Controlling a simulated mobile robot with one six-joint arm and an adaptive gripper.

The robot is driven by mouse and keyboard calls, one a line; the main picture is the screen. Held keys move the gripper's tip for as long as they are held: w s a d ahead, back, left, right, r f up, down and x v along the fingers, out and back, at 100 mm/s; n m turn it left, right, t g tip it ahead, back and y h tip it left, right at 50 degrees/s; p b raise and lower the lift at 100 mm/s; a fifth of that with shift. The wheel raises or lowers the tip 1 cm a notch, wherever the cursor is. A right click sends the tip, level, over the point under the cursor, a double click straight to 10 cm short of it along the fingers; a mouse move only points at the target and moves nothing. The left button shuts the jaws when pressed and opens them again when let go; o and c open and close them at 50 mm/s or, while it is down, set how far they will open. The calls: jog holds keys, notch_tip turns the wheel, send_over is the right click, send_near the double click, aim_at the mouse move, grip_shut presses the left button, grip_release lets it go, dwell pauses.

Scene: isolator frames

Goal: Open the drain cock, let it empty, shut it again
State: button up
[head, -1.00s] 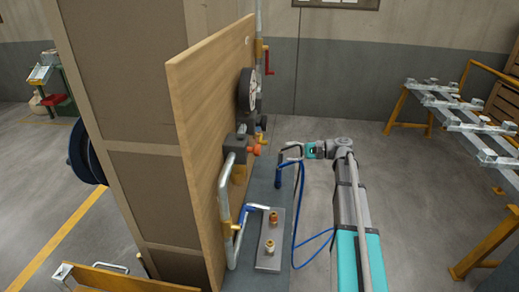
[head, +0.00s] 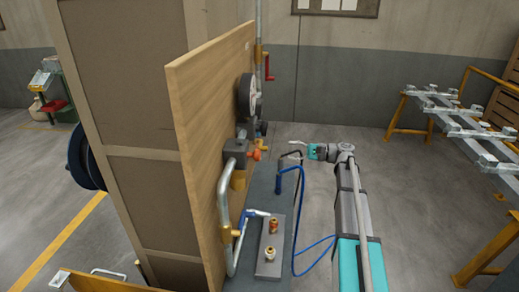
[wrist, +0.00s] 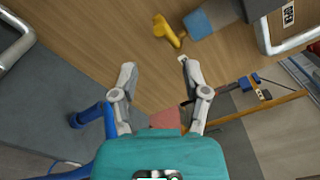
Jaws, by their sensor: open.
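My gripper (head: 292,148) is open and empty, standing to the right of the wooden panel. In the wrist view its two fingers (wrist: 158,68) are spread apart with nothing between them. In the head view an orange handle (head: 257,152) sticks out from a dark grey block (head: 236,151) on the panel, left of my gripper. A blue lever (head: 256,213) sits low on the pipework. I cannot tell which of these is the drain cock. No flow is visible.
The wooden panel (head: 205,120) carries a round gauge (head: 248,97), grey pipes (head: 222,205) and a red crank handle (head: 267,67). A blue hose (head: 299,215) hangs near my arm. A metal plate with brass fittings (head: 273,228) lies below. A galvanised rack (head: 450,115) stands right.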

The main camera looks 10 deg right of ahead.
aim_at(262, 148)
jog(key=x, duration=1.2)
grip_shut()
